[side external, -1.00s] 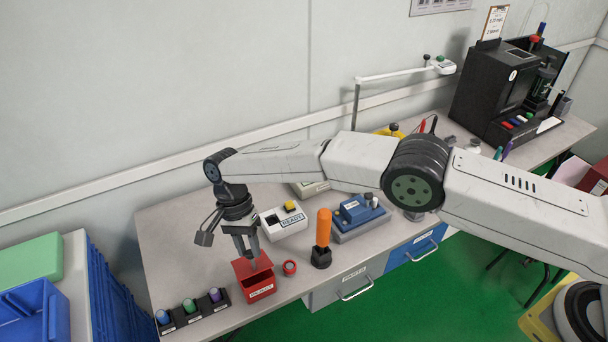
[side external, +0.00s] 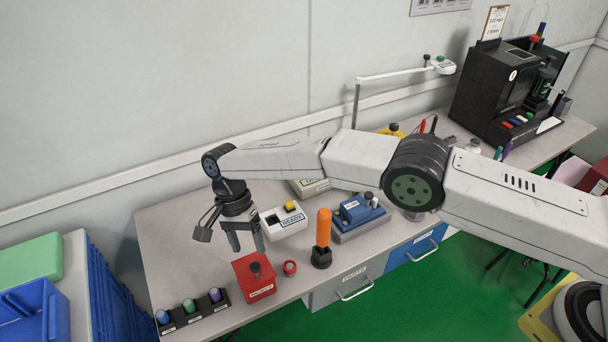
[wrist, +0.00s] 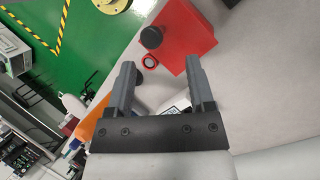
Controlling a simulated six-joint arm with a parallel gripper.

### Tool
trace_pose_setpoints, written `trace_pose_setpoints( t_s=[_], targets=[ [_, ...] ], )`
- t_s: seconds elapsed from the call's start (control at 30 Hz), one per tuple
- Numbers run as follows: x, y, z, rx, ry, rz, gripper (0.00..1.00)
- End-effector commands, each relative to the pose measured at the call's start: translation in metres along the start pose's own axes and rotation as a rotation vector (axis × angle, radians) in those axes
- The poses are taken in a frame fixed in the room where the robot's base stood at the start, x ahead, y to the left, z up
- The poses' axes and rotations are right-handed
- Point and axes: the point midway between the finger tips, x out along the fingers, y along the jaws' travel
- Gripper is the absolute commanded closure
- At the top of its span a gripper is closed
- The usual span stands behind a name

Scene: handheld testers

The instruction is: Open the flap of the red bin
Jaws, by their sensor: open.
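The red bin (side external: 262,289) stands near the front edge of the table, with a white label on its front. Its red top looks flat and closed, with a dark round knob (side external: 256,268) on it. My gripper (side external: 248,249) is above and just behind the bin, pointing down, with its fingers apart and nothing between them. In the wrist view my gripper (wrist: 160,62) is open; the red bin (wrist: 188,35) and the knob (wrist: 151,37) lie beyond the fingertips, apart from them.
A small red round piece (side external: 289,267) sits right beside the bin. An orange-handled tool (side external: 323,230) stands further right, near a blue device (side external: 358,212). A white READY box (side external: 285,222) is behind. A black rack (side external: 194,312) with coloured caps is at front left.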

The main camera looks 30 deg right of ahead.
Motion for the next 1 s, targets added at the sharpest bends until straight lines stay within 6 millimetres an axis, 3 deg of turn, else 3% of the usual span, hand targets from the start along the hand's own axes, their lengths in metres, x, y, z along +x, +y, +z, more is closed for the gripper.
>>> trace_pose_setpoints(
  t_s=[0.5, 1.0],
  targets=[
    [-0.043, 0.000, -0.001, 0.000, 0.001, -0.003, 0.31],
    [-0.101, 0.018, 0.017, 0.000, 0.001, -0.002, 0.31]
  ],
)
